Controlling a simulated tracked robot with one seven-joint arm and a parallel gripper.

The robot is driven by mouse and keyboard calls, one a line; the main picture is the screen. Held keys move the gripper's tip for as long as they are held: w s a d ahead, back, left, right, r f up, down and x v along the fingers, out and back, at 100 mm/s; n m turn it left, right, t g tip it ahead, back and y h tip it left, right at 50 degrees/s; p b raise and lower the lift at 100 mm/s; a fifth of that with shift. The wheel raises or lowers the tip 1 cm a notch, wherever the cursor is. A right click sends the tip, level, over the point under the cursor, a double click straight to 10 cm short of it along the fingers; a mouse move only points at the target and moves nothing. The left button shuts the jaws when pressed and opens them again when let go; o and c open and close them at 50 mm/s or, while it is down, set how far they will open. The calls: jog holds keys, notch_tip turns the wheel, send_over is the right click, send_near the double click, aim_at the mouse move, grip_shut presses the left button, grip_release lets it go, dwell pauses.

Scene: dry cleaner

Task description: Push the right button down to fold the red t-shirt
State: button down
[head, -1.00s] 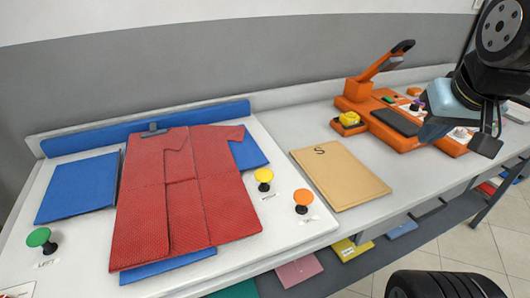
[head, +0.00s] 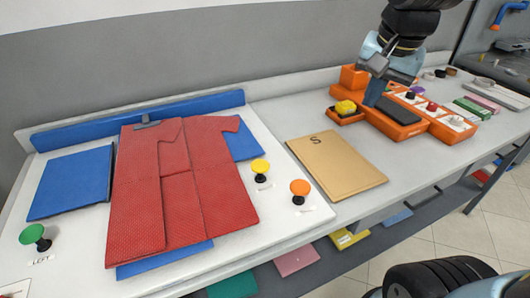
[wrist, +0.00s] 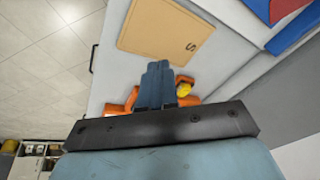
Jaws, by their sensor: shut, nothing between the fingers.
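The red t-shirt (head: 180,190) lies on the blue folding board (head: 70,183). Its left side looks folded inward, with the left blue panel bare; its right sleeve sticks out at the upper right. An orange button (head: 299,188) on a black stem stands at the right front of the white base, with an unreadable label. My gripper (head: 372,100) is shut and empty over the orange machine, well right of and behind the buttons. Its closed fingers show in the wrist view (wrist: 157,82).
A tan board (head: 336,166) marked S lies between the buttons and the orange machine (head: 396,122). The machine holds a yellow object (head: 345,108) in its tray. Folded coloured items, such as a pink one (head: 297,259), lie on the lower shelf.

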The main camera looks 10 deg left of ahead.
jog(key=w+a+f+m+g, duration=0.2)
jog(key=w+a+m, duration=0.15)
jog(key=a, duration=0.75)
jog(key=m+g+h, duration=0.1)
jog(key=m+g, duration=0.1)
jog(key=m, duration=0.2)
send_over(260, 163)
notch_tip(260, 163, down, 5)
jog(key=shift+w+a, duration=0.35)
jog(key=shift+w, duration=0.05)
jog(key=f, duration=1.4)
jog(key=shift+s+d, duration=0.25)
jog(key=shift+s, duration=0.1)
